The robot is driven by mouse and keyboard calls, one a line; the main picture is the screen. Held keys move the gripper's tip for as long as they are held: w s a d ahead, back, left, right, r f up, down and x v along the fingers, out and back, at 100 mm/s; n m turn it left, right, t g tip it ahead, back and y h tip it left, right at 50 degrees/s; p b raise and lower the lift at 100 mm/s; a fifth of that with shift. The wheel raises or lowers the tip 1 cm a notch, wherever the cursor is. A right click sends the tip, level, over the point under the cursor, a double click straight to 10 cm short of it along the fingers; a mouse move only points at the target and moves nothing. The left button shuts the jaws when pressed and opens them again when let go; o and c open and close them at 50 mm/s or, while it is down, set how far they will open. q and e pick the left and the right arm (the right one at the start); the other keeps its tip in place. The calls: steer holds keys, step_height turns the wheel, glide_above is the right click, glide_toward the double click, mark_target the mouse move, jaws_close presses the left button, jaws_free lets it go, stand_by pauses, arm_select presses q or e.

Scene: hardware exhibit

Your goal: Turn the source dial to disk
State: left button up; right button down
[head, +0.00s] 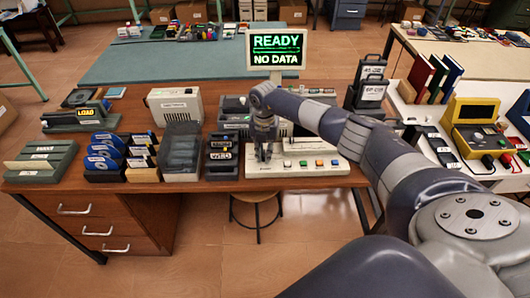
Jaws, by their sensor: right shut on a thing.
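A pale control panel (318,166) with a row of coloured buttons lies near the front edge of the wooden desk. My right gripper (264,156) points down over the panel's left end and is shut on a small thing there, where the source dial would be. The fingers hide most of it, so its setting cannot be read. A screen (276,51) behind the desk reads "READY" and "NO DATA". My left gripper is not in view.
Left of the panel stand a dark cartridge rack (222,157), a grey clear-fronted box (180,150), blue disks (104,155) in holders and a "LOAD" unit (83,115). A white side table (440,135) with books and a yellow device is at right.

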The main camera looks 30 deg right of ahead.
mark_target(264, 155)
steer(key=shift+w+m, duration=0.1)
steer(key=shift+m, duration=0.5)
steer(key=c, duration=1.6)
jaws_free()
step_height(264, 155, up, 12)
